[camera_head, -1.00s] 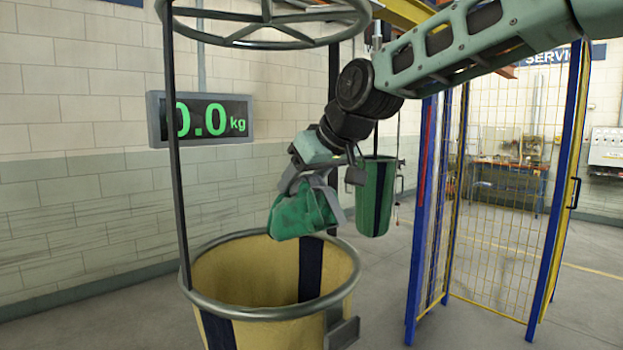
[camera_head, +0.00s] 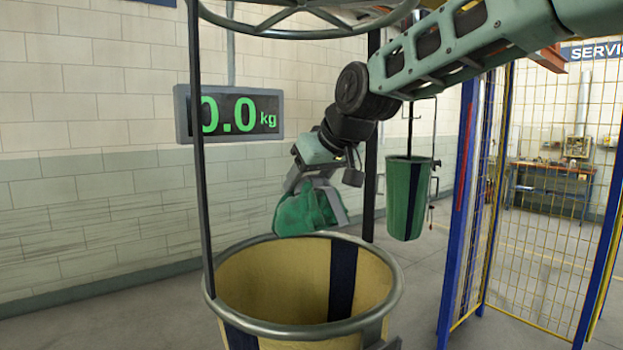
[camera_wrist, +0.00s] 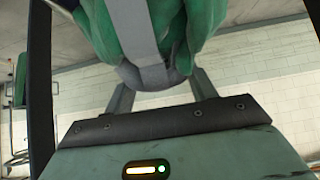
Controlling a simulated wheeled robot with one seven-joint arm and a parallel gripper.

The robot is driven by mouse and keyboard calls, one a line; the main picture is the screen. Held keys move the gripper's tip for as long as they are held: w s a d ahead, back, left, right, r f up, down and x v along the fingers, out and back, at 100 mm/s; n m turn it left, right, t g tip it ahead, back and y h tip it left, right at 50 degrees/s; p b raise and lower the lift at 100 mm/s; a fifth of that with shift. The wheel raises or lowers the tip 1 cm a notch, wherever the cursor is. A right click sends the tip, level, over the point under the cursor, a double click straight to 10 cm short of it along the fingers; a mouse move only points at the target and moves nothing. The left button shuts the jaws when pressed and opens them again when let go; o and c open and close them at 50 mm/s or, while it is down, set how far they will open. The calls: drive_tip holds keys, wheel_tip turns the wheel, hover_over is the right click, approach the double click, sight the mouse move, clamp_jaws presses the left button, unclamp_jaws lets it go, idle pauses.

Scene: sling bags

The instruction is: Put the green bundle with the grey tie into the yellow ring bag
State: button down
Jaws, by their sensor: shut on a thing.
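The green bundle (camera_head: 302,212) is held in my gripper (camera_head: 318,196), above the far rim of the yellow ring bag (camera_head: 275,282). In the wrist view the bundle (camera_wrist: 201,20) fills the top middle, with its grey tie (camera_wrist: 134,30) running down between the fingers of my gripper (camera_wrist: 160,88). The yellow bag has a round grey metal rim, dark vertical stripes and an open mouth. Its visible inside wall is bare; its bottom is hidden.
A green bag (camera_head: 406,200) hangs behind, right of the yellow one. Dark uprights (camera_head: 203,150) and an upper ring (camera_head: 300,20) frame the yellow bag. A wall display (camera_head: 230,113) reads 0.0 kg. A blue and yellow mesh fence (camera_head: 540,200) stands at right.

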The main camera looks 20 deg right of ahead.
drive_tip(key=shift+r, duration=0.1)
drive_tip(key=shift+c, duration=2.4)
unclamp_jaws()
drive_tip(key=shift+o, duration=0.4)
drive_tip(key=shift+s, duration=0.1)
drive_tip(key=b+v, duration=0.4)
drive_tip(key=v, duration=1.3)
drive_tip(key=shift+d+r, duration=0.1)
